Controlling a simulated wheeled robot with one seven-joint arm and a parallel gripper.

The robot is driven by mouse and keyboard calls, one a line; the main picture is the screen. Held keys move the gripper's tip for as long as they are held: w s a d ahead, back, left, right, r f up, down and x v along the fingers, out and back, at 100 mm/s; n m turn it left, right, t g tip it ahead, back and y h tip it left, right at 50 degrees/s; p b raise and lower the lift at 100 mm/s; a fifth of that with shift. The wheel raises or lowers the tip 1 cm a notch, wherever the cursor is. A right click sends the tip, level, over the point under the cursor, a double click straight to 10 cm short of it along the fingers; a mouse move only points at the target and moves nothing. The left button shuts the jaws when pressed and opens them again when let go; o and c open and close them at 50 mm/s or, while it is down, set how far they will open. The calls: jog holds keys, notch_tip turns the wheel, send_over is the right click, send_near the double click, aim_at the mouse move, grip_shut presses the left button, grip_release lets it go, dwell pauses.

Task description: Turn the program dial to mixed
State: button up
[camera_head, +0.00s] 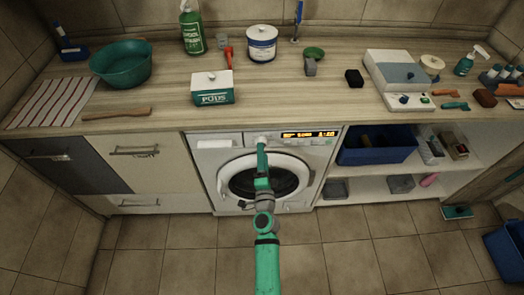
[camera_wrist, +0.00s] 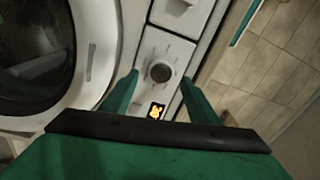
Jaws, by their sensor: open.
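The program dial (camera_wrist: 160,72) is a round dark-faced knob on the washer's white control panel. In the wrist view it sits ahead of and between my two open green fingers, and I cannot tell whether they touch it. My gripper (camera_wrist: 158,90) is open and empty; in the head view it (camera_head: 262,143) is in front of the panel, covering most of the dial. The washing machine (camera_head: 222,162) has a round door, and its display (camera_head: 308,134) is lit with orange text too small to read. The dial's setting is not legible.
The washer door (camera_wrist: 85,85) bulges beside the panel, close to one finger. A wooden counter (camera_head: 150,95) above holds a pods box (camera_head: 212,88), a teal basin (camera_head: 120,64) and several bottles. Open shelves with a blue bin (camera_head: 376,150) stand right. The tiled floor in front is mostly clear.

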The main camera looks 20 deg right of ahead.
jog(key=v, duration=0.8)
jog(key=shift+s, duration=0.1)
dwell(0.4)
